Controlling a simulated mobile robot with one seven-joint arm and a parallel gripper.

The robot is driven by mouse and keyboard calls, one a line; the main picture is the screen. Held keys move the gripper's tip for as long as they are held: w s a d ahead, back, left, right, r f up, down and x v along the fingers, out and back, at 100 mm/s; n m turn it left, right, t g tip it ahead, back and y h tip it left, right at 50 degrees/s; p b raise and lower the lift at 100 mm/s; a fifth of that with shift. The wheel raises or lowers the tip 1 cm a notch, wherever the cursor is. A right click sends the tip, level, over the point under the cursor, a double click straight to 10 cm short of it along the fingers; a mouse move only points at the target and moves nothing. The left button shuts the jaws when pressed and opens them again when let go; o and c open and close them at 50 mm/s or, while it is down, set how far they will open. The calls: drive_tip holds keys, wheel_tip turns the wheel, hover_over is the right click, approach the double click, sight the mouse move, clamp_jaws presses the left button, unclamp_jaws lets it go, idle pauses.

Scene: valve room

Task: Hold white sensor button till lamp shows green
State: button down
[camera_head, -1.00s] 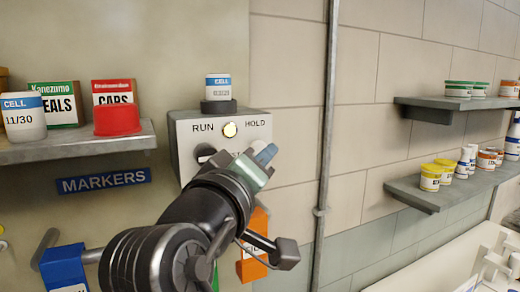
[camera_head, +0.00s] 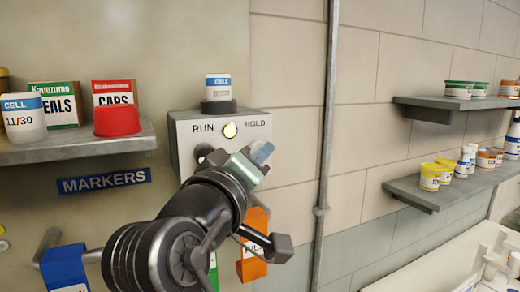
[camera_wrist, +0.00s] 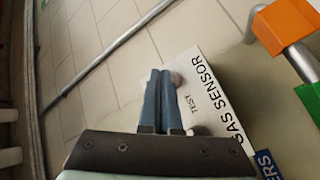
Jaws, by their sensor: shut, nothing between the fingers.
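The gas sensor box (camera_head: 183,135) is on the wall, marked RUN and HOLD in the head view. Its lamp (camera_head: 229,130) shows pale yellow, not green. In the wrist view the box face (camera_wrist: 212,85) reads GAS SENSOR and TEST. A pale round button (camera_wrist: 177,77) shows there just beside my fingertips, partly hidden by them; I cannot tell whether they touch it. In the head view my arm and gripper cover the button area. My gripper (camera_head: 262,151) is shut and empty, in front of the box's lower right; its blue fingers (camera_wrist: 160,75) lie side by side.
A white CELL jar (camera_head: 218,86) stands on top of the box. A vertical pipe (camera_head: 328,120) runs to the right. A shelf (camera_head: 80,147) with jars and boxes is at left. Right wall shelves (camera_head: 440,193) hold several jars.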

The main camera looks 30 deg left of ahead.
drive_tip(key=shift+w+a, duration=0.25)
drive_tip(key=shift+a, duration=0.1)
idle(1.6)
drive_tip(key=shift+d, duration=0.1)
drive_tip(key=shift+s+d, duration=0.55)
drive_tip(key=shift+d, duration=0.1)
drive_tip(key=s+d, duration=0.1)
drive_tip(key=d, duration=0.1)
drive_tip(key=s+d, duration=0.2)
idle(0.4)
idle(0.3)
